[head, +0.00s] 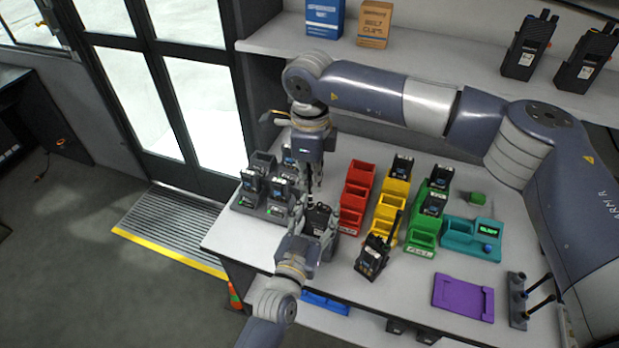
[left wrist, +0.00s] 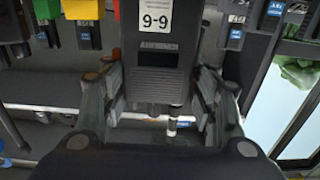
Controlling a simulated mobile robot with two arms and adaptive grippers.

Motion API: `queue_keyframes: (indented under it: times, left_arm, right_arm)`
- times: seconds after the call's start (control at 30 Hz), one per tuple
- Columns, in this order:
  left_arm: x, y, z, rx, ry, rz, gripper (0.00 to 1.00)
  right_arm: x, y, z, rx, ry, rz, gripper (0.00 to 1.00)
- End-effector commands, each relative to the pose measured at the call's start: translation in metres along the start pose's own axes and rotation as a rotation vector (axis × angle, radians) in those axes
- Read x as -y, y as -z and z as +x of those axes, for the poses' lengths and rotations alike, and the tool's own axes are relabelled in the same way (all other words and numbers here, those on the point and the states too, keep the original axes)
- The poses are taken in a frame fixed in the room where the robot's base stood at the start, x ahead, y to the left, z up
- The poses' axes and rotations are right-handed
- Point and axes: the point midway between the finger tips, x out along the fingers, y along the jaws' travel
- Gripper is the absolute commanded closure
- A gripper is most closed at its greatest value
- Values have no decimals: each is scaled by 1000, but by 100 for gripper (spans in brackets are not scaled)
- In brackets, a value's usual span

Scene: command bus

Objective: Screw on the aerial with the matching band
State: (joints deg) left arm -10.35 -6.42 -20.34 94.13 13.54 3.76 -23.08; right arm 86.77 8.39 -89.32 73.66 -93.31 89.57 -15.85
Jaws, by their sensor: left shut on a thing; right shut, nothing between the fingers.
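My left gripper (head: 318,236) is shut on a black handheld radio (head: 319,217), held above the table's left part. The left wrist view shows this radio (left wrist: 153,58) between the fingers, with a white "9-9" label. My right gripper (head: 309,160) is shut right above that radio, pointing down. A thin dark aerial (head: 309,182) stands between the right gripper and the radio. I cannot tell whether it touches either, and its band is too small to read. A rack (head: 517,300) at the table's right holds dark aerials (head: 540,304).
Red (head: 352,197), yellow (head: 387,212) and green bins (head: 424,232) stand mid-table, some holding radios. A radio with an aerial (head: 372,257) stands in front. A charger (head: 249,203) is left; a teal tester (head: 462,236) and purple tray (head: 462,297) are right.

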Motion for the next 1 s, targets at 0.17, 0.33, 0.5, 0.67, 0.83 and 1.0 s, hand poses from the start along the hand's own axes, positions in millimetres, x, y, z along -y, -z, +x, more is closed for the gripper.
queue_keyframes:
  times: [0.17,0.33,0.5,0.67,0.83,1.0]
  left_arm:
    - [-6,-2,0,9,-11,-4,100]
    - [-6,-2,0,8,-11,-4,100]
    - [-6,-2,0,8,-11,-3,100]
    - [-6,-2,0,8,-11,-3,100]
    - [-6,-2,0,8,-11,-2,100]
    - [-6,-2,0,8,-11,-2,100]
  right_arm:
    - [-4,-6,-1,11,-9,279,100]
    - [-5,-6,-1,10,-12,557,100]
    - [-5,-6,-1,8,-14,834,100]
    - [-5,-6,-1,7,-17,1095,100]
    - [-4,-6,-1,5,-18,1372,100]
    - [-4,-6,-1,4,-18,1421,100]
